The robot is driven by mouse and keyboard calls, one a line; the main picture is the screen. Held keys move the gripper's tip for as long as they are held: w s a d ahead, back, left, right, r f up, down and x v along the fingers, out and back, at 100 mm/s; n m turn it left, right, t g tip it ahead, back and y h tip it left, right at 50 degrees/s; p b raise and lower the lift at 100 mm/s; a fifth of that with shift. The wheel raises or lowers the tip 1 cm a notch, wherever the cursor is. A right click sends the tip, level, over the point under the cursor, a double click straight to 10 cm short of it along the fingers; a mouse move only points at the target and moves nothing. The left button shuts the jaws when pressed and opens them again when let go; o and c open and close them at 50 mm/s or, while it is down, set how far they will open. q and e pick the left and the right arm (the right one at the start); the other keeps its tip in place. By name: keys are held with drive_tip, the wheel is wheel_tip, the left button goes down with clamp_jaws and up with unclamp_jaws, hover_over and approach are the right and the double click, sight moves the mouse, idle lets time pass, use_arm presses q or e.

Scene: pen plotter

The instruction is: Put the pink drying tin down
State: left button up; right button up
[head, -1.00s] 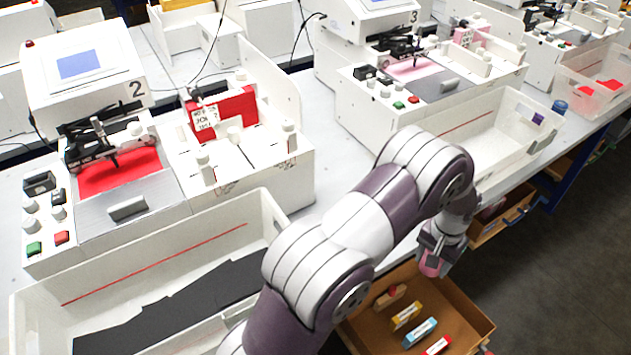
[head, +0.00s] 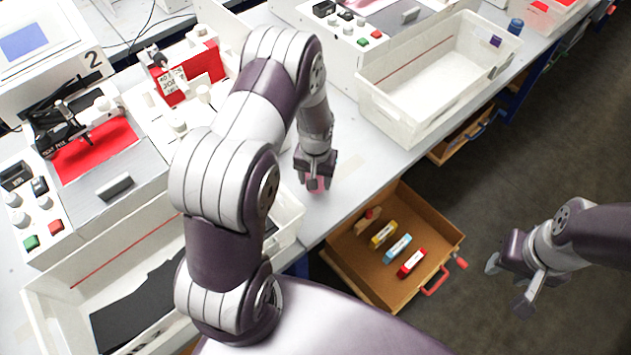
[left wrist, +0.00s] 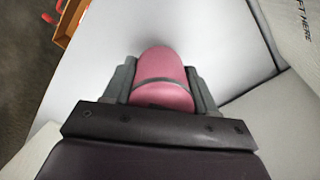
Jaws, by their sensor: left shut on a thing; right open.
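The pink drying tin (left wrist: 162,75) is between the fingers of my left gripper (left wrist: 163,88) in the left wrist view, a rounded pink body with a dark band across it. In the head view my left gripper (head: 316,180) is over the grey bench top, between the two white bins, and a small bit of pink shows at its fingertips. I cannot tell whether the tin touches the bench. My right gripper (head: 510,285) is open and empty, over the floor to the right of the drawer.
An open drawer (head: 345,268) with yellow, blue and red boxes juts out below the bench edge. A white bin (head: 385,125) stands to the right, another (head: 45,310) with dark sheets to the left. Plotter 2 (head: 140,200) is at the left. Bench space around the left gripper is clear.

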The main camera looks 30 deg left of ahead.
use_arm(q)
drive_tip(key=f, duration=0.3)
drive_tip(key=shift+s+d, duration=0.1)
drive_tip(key=shift+d, duration=0.15)
drive_tip(key=shift+a+f, duration=0.1)
drive_tip(key=shift+f, duration=0.2)
drive_tip(key=o, duration=1.1)
drive_tip(key=r, duration=1.3)
drive_tip(key=shift+s+d+b, duration=0.1)
drive_tip(key=shift+d+b, duration=0.1)
drive_tip(key=shift+b, duration=0.2)
drive_tip(key=s+d+r+m+t, duration=0.1)
drive_tip(key=s+d+r+m, duration=0.1)
drive_tip(key=s+d+r, duration=0.3)
drive_tip(key=s+r, duration=0.3)
drive_tip(key=s, duration=0.4)
drive_tip(key=shift+d+r+m, duration=0.15)
drive_tip(key=shift+r+m, duration=0.15)
